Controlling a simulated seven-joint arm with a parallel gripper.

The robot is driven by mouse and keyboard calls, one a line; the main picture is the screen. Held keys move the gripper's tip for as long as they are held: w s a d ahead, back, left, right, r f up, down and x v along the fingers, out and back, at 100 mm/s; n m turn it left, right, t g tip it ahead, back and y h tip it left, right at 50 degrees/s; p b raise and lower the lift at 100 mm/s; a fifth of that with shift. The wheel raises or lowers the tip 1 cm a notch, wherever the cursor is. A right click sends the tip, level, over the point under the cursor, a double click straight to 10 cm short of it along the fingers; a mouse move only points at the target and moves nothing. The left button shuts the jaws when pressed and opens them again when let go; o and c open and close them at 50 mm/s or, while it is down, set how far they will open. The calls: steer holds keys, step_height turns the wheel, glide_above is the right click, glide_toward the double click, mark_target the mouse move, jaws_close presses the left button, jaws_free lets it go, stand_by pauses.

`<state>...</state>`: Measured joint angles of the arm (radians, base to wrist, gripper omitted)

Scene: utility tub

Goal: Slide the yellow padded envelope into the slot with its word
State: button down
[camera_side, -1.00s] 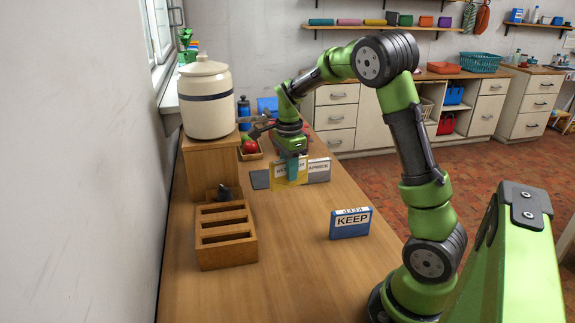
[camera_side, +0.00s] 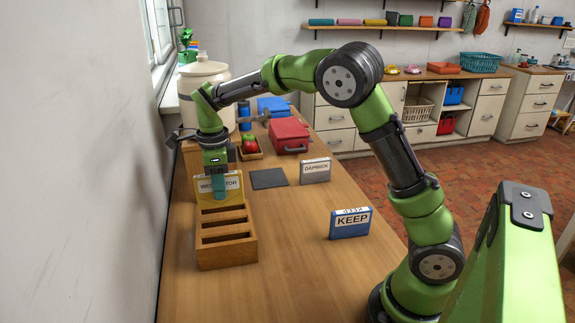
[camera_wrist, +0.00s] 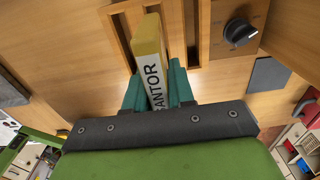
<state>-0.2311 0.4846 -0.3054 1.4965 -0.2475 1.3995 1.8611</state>
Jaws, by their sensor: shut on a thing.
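The yellow padded envelope (camera_side: 232,194) is upright in my gripper (camera_side: 219,188), over the far end of the wooden slotted rack (camera_side: 228,257). Its white label is partly covered by a teal finger. In the wrist view the envelope (camera_wrist: 148,36) stands between my teal fingers, and its label shows the letters "ANTOR". The two nearer slots of the rack look empty. No words on the rack are readable.
A blue box marked KEEP (camera_side: 350,224) stands right of the rack. A grey item with a white label (camera_side: 315,171) and a dark flat pad (camera_side: 268,179) are farther back. A red case (camera_side: 289,136) and a cream crock (camera_side: 207,88) stand behind. A dark knob (camera_wrist: 240,33) is near the rack.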

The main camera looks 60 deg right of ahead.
mark_target(222, 205)
steer(key=shift+f, duration=2.2)
steer(key=shift+f, duration=1.8)
steer(key=shift+r, duration=1.75)
steer(key=shift+f, duration=1.9)
steer(key=shift+r, duration=1.9)
